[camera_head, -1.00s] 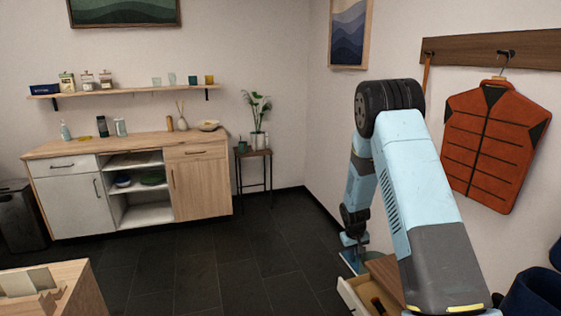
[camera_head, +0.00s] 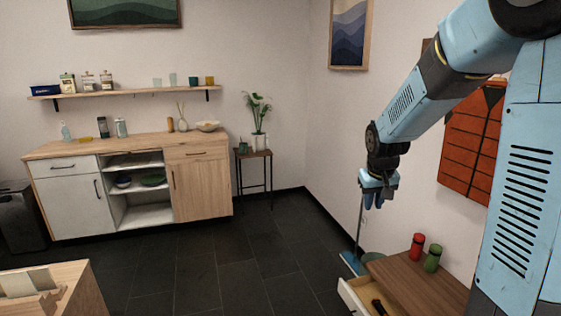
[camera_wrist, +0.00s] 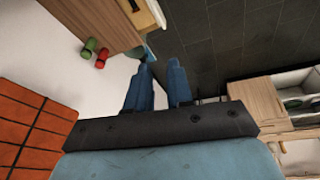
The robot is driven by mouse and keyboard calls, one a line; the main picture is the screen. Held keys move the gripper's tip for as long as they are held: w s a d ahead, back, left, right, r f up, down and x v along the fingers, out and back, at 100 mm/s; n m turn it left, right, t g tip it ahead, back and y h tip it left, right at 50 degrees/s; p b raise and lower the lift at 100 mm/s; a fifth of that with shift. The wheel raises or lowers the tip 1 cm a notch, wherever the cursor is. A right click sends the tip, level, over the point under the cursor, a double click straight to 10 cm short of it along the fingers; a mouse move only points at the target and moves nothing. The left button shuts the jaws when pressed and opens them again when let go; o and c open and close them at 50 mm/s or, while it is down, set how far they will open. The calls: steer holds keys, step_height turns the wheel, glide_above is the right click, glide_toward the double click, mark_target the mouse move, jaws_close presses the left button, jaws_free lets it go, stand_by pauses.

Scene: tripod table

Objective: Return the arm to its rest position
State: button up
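My gripper (camera_head: 373,203) hangs in the air in the head view, left of the red vest and above the far end of the low wooden cabinet. In the wrist view my gripper (camera_wrist: 160,72) shows two blue fingers with a clear gap and nothing between them. My arm reaches in from the right side of the head view, its forearm sloping down to the left.
A low wooden cabinet (camera_head: 420,285) carries a red canister (camera_head: 417,246) and a green canister (camera_head: 432,258). Its drawer (camera_head: 352,299) stands open with a dark item inside. A red vest (camera_head: 468,140) hangs on the right wall. The dark floor (camera_head: 240,260) in the middle is clear.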

steer(key=s+a+r, duration=0.1)
steer(key=s+r, duration=0.3)
steer(key=s, duration=0.5)
steer(key=s+r+t, duration=0.1)
steer(key=s+r, duration=0.3)
steer(key=s, duration=0.4)
steer(key=s+a+r+t, duration=0.1)
steer(key=s+r, duration=0.2)
steer(key=s, duration=0.6)
steer(key=shift+s+a+r+m+y, duration=0.3)
steer(key=shift+s+r+y, duration=0.05)
steer(key=shift+r+y, duration=0.05)
